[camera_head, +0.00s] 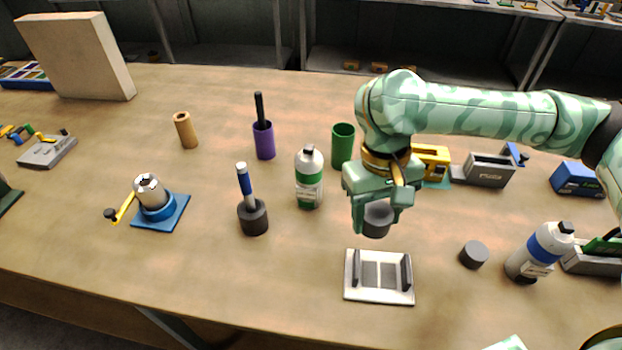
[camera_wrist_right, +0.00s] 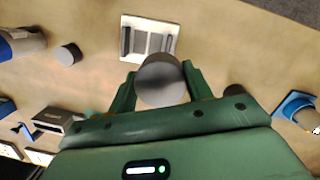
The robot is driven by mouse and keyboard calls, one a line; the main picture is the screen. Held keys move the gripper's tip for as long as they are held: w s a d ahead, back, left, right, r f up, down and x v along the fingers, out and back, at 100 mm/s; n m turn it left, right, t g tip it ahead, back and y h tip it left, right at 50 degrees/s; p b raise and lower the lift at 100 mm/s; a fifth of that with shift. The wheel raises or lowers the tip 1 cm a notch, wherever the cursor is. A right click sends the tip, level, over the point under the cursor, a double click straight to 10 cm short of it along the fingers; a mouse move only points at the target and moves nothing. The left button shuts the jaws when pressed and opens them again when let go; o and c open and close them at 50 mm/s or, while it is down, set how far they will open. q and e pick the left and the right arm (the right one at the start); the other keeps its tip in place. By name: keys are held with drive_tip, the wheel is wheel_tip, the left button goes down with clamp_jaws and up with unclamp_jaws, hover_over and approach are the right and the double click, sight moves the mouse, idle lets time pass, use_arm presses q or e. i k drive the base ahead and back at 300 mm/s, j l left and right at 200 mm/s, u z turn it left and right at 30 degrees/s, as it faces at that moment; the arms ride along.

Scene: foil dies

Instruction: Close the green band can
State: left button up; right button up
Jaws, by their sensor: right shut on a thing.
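The green band can (camera_head: 309,186) is a white bottle with a green band and a small dark top. It stands upright on the table, left of my right gripper (camera_head: 380,210) and apart from it. My right gripper is shut on a dark grey round cylinder (camera_head: 376,228), behind the white cradle (camera_head: 379,297). In the right wrist view the cylinder (camera_wrist_right: 161,84) sits between both fingers, in front of the cradle (camera_wrist_right: 149,24). Whether it touches the table is unclear. A similar loose dark cylinder (camera_head: 474,255) lies to the right. My left gripper is not in view.
A blue band can (camera_head: 545,247) leans at the right. A green cup (camera_head: 342,148) and a purple cup (camera_head: 264,142) stand behind the green band can. A dark holder with a blue-handled tool (camera_head: 254,217) stands at its left. The front left table is clear.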

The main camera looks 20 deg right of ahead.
sight(308, 168)
drive_tip(key=z, duration=1.3)
drive_tip(key=k, duration=0.45)
